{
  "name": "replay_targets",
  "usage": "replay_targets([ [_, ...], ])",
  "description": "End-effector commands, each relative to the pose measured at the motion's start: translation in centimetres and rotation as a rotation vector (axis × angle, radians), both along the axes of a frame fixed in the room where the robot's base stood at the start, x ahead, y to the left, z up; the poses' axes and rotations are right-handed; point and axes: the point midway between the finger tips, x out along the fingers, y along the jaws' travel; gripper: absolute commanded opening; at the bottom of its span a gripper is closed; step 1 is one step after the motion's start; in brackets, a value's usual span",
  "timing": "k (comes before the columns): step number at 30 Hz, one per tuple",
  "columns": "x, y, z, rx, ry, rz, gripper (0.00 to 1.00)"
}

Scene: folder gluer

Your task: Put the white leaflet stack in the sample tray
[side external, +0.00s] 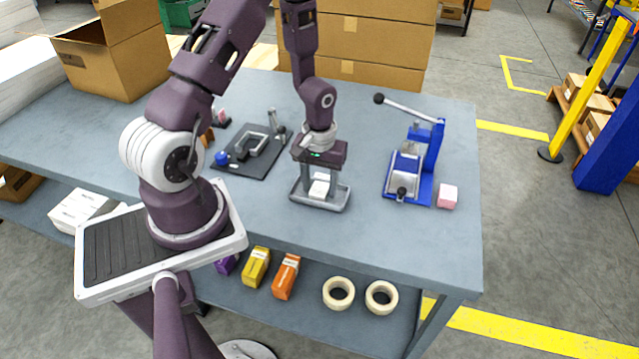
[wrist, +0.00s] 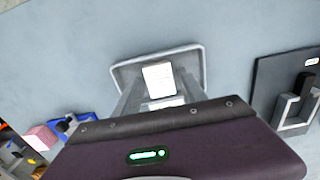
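The white leaflet stack (wrist: 158,79) lies inside the grey sample tray (wrist: 196,52), near its middle. In the side view, the stack (side external: 319,188) shows low between my fingers, inside the rim of the tray (side external: 322,206). My gripper (side external: 320,188) points straight down over the tray, with its fingers reaching down into it on either side of the stack. In the wrist view, the fingers (wrist: 158,88) stand apart, with a narrow gap between them and the stack, so my gripper looks open. The gripper body hides the near part of the tray.
A black fixture (side external: 252,150) with a grey clamp stands left of the tray. A blue lever press (side external: 412,170) stands to the right, with a pink block (side external: 447,196) beside it. Cardboard boxes (side external: 365,45) stand behind the table. The tabletop (side external: 400,245) in front is clear.

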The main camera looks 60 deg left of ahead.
Motion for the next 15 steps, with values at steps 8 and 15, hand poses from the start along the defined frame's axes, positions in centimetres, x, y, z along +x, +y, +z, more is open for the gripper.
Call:
replay_targets([
  [8,0.0,0.0,0.0,0.0,0.0,0.0,0.57],
  [15,0.1,0.1,2.6,0.002,-0.005,0.002,0.57],
])
